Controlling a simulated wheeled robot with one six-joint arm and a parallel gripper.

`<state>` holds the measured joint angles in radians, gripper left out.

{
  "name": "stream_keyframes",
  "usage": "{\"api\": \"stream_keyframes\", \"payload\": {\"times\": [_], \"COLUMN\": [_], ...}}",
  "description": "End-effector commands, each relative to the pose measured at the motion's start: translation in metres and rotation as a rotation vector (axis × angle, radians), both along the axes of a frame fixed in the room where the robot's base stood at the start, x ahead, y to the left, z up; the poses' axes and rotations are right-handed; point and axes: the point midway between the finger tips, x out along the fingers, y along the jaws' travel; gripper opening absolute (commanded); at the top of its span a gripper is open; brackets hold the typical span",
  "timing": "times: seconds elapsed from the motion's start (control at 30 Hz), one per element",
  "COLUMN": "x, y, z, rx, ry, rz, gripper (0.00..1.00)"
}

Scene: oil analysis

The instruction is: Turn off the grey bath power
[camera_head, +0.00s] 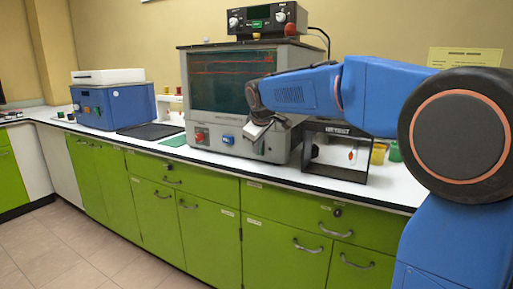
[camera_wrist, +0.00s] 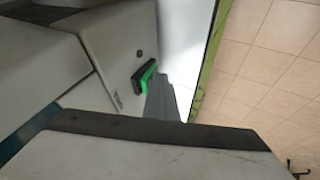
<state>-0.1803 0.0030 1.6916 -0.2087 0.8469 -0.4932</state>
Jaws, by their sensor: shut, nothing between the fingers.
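The grey bath (camera_head: 270,147) stands on the white counter, with a large dark window and a grey front panel below it. A red knob (camera_head: 200,136) and a blue switch (camera_head: 228,139) are on the left of that panel. My gripper (camera_head: 259,139) is shut and empty, in front of the panel's right part, hiding some of it. In the wrist view a green rocker switch (camera_wrist: 147,78) in a black frame sits on a light grey panel. A grey finger (camera_wrist: 162,102) of my gripper is close beside it; I cannot tell if they touch.
A black control box (camera_head: 265,20) with knobs sits on top of the bath. A black-framed case (camera_head: 338,150) is close on the right. A blue unit (camera_head: 115,106) stands farther left. Green cabinets (camera_head: 210,205) line the front below the counter edge; the tiled floor is clear.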

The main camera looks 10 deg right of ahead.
Motion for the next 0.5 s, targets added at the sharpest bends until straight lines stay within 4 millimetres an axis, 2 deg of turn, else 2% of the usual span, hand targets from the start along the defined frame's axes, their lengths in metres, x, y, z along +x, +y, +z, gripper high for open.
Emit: {"api": "stream_keyframes", "payload": {"times": [0.5], "x": [0.001], "y": [-0.001], "z": [0.016], "rx": [0.000], "ry": [-0.006], "rz": [0.000], "gripper": [0.00]}}
